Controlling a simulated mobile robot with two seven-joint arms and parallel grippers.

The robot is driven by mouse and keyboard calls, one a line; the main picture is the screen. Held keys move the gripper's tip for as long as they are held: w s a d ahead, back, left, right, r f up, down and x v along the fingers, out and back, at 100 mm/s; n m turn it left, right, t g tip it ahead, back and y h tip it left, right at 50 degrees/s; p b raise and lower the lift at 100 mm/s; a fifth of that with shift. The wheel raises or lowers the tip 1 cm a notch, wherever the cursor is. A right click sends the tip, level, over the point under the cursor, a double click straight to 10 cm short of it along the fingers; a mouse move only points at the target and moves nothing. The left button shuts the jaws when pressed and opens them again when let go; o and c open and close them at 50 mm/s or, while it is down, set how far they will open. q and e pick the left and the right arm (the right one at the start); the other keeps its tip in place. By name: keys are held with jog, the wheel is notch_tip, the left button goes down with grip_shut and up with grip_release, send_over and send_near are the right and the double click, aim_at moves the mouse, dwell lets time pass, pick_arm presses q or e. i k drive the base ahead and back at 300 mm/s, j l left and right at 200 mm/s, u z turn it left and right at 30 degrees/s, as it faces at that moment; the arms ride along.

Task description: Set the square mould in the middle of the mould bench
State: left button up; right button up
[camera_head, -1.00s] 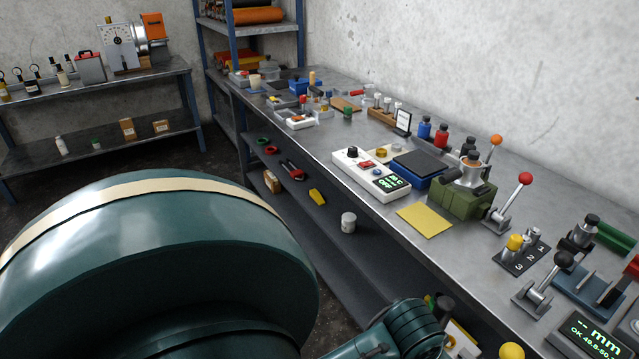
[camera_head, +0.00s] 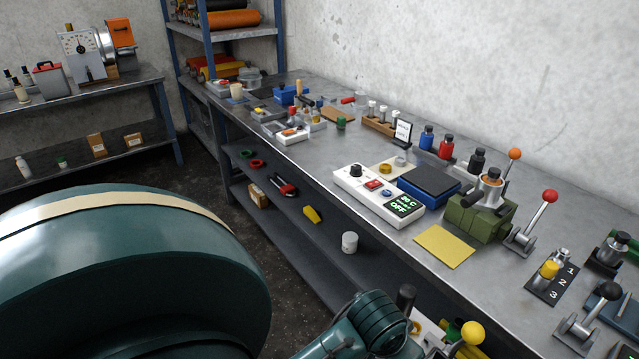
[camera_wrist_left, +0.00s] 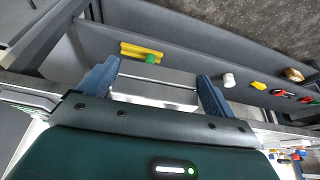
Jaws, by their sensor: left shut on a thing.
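In the left wrist view my left gripper (camera_wrist_left: 155,88) has its two blue fingers shut on a silver-grey, straight-edged metal block (camera_wrist_left: 157,76), which looks like the square mould. Only part of the block shows; the gripper body hides its near side. The gripper is over the front edge of a long bench, with a dark lower shelf beyond. In the head view the long grey metal bench (camera_head: 335,160) runs along the wall. I cannot tell which part is the mould bench. The held block is not clearly visible in the head view. My right gripper is not in view.
On the bench stand a white control box (camera_head: 378,197), a blue block with a dark top (camera_head: 428,187), a yellow sheet (camera_head: 443,247), a green clamp (camera_head: 478,217) and upright levers (camera_head: 532,222). A white can (camera_head: 350,242) and yellow item (camera_head: 312,215) lie on the lower shelf.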

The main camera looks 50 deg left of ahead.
aim_at(321, 158)
jog(key=j, duration=1.6)
